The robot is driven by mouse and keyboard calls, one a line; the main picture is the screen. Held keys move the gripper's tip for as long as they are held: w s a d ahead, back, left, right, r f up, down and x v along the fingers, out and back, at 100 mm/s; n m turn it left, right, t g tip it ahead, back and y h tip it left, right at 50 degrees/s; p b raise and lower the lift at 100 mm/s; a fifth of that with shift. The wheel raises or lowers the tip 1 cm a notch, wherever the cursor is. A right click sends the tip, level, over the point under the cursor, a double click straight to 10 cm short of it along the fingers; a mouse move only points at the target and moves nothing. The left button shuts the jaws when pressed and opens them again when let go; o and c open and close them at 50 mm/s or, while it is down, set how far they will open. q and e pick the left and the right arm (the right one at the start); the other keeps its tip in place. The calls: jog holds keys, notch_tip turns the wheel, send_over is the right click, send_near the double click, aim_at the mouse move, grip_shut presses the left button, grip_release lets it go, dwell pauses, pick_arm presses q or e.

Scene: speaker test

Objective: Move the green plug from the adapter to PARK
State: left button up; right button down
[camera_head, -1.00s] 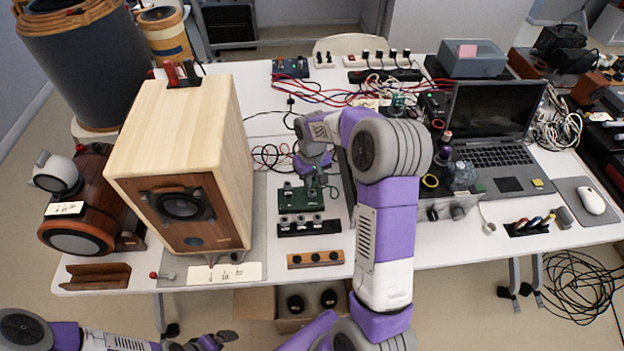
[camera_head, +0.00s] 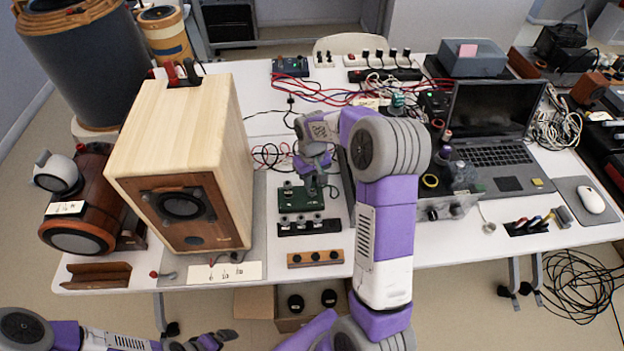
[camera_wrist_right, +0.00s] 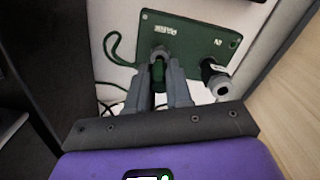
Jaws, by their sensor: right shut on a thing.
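The green adapter (camera_head: 292,198) lies flat on the table to the right of the wooden speaker box. In the right wrist view, its green plate (camera_wrist_right: 190,22) carries the labels PARK and IN. My right gripper (camera_wrist_right: 165,85) is shut on the green plug (camera_wrist_right: 158,74), right at the PARK position. The fingers hide whether the plug is fully seated there. A black plug with a grey ring (camera_wrist_right: 216,82) is at IN. In the head view my right gripper (camera_head: 317,178) is over the adapter and covers the green plug. My left gripper (camera_head: 207,342) is low at the bottom edge, away from the table.
A wooden speaker (camera_head: 180,160) stands close on the left. A black strip with knobs (camera_head: 308,227) and a wooden block with holes (camera_head: 315,258) lie in front of the adapter. Red and black cables (camera_head: 330,97) spread behind. A laptop (camera_head: 495,125) is at the right.

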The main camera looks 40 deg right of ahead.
jog(key=shift+f+b, duration=0.45)
jog(key=shift+f, duration=0.4)
jog(key=c, duration=1)
grip_release()
jog(key=shift+o, duration=0.2)
jog(key=shift+r, duration=0.15)
jog(key=shift+r+p, duration=3.1)
jog(key=shift+r, duration=0.55)
